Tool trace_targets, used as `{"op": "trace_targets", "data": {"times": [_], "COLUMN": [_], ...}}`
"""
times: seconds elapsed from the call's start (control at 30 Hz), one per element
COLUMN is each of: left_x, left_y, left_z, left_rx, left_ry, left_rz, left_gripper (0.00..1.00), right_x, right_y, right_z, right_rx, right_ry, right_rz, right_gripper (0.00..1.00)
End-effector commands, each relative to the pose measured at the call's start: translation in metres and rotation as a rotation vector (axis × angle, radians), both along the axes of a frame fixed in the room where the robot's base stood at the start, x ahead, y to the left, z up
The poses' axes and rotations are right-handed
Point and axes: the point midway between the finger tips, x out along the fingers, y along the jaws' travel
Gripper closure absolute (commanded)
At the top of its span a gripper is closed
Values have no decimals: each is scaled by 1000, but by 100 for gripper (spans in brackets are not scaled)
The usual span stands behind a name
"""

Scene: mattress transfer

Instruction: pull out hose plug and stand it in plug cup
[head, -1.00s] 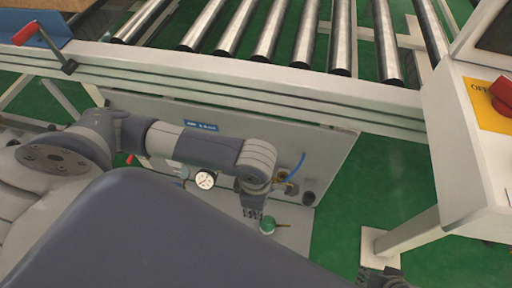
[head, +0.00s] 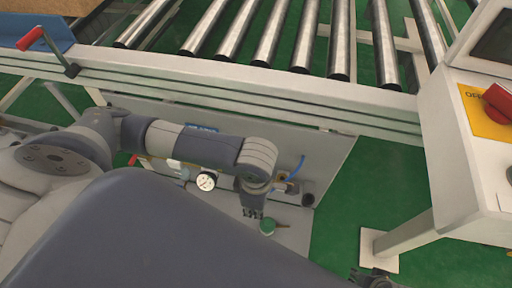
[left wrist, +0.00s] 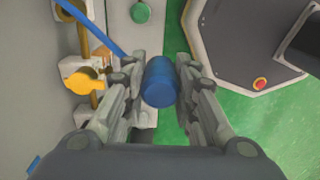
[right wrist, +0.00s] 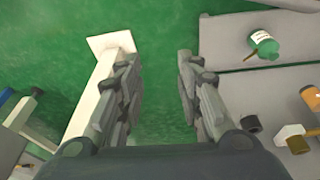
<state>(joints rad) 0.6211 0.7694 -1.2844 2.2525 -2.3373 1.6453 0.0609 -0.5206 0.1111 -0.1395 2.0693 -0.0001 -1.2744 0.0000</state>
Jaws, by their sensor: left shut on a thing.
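My left gripper (left wrist: 160,85) is shut on a blue cylindrical plug (left wrist: 158,84), which sits between its fingers in the left wrist view. In the head view this gripper (head: 252,213) points down by the machine's lower panel, and the plug cannot be made out there. A blue hose (left wrist: 88,25) runs down behind the left finger; where it ends is hidden. A dark round piece, perhaps the plug cup, stands on the grey ledge in the head view (head: 308,199) and right wrist view (right wrist: 250,123). My right gripper (right wrist: 157,55) is open and empty above the green floor.
A green bottle (head: 267,226) stands on the ledge near my left gripper. A pressure gauge (head: 206,181) and a yellow valve handle (left wrist: 82,81) are on the panel. The roller conveyor (head: 270,80) runs above. A white leg with a foot plate (head: 380,250) stands at the right.

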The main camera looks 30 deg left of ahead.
Motion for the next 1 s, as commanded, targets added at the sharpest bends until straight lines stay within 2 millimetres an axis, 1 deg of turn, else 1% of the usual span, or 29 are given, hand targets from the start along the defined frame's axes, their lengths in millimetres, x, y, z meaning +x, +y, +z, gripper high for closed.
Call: {"op": "trace_targets", "data": {"times": [0.3,0.6,1.0], "left_x": [0,0,1], "left_y": [0,0,0], "left_z": [8,14,22], "left_rx": [0,-1,-1], "left_ry": [-1,-1,-1], "left_rz": [0,0,1], "left_gripper": [100,100,100], "right_x": [-1,2,-8], "right_y": [-1,-1,0], "right_z": [-16,-28,-50], "right_rx": [-3,-4,-2], "right_ry": [11,6,28], "right_rz": [3,3,4], "right_gripper": [67,67,67]}}
